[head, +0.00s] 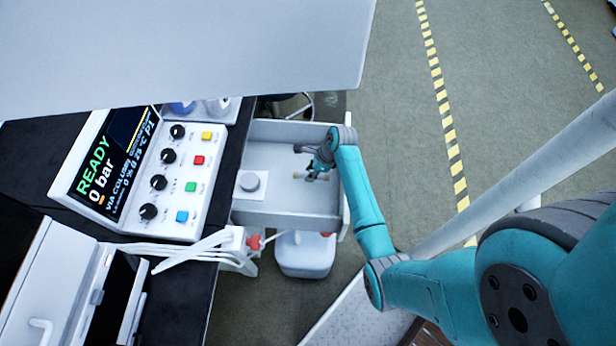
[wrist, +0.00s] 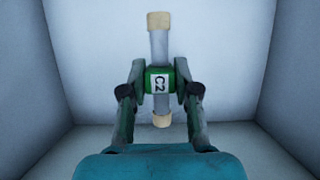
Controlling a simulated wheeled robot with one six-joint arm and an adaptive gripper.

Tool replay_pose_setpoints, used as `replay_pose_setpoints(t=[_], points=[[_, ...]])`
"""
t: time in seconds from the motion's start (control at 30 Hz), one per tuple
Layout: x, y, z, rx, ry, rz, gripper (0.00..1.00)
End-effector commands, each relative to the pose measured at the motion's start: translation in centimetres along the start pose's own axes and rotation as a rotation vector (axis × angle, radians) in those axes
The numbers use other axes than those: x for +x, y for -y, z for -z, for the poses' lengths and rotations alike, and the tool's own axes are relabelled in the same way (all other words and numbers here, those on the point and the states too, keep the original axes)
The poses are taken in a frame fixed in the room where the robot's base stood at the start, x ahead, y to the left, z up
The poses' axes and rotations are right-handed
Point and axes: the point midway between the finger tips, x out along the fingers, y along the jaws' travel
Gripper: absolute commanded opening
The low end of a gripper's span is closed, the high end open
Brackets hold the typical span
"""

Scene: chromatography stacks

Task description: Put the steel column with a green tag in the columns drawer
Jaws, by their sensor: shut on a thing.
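In the head view my gripper (head: 318,168) is over the right part of the open white drawer (head: 283,218). The column shows there only as small ends by the fingers.
A control panel (head: 185,175) reading READY, 0 bar is left of the drawer. A pale panel (head: 190,50) covers the top left. A white container (head: 304,256) is below the drawer.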

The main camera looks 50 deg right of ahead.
Motion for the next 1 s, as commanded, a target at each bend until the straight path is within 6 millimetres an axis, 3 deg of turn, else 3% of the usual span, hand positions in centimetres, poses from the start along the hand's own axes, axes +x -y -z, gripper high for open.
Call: replay_pose_setpoints(t=[0.33,0.73,0.77,0.83,1.0], points=[[3.7,0.0,1.5,0.000,0.000,-0.001,0.00],[4.1,0.0,1.7,0.000,0.000,0.000,0.00],[4.1,0.0,1.7,0.000,0.000,0.000,0.38],[4.0,0.0,1.7,-0.001,0.000,0.000,0.55],[4.0,0.0,1.7,0.000,0.000,0.000,0.55]])
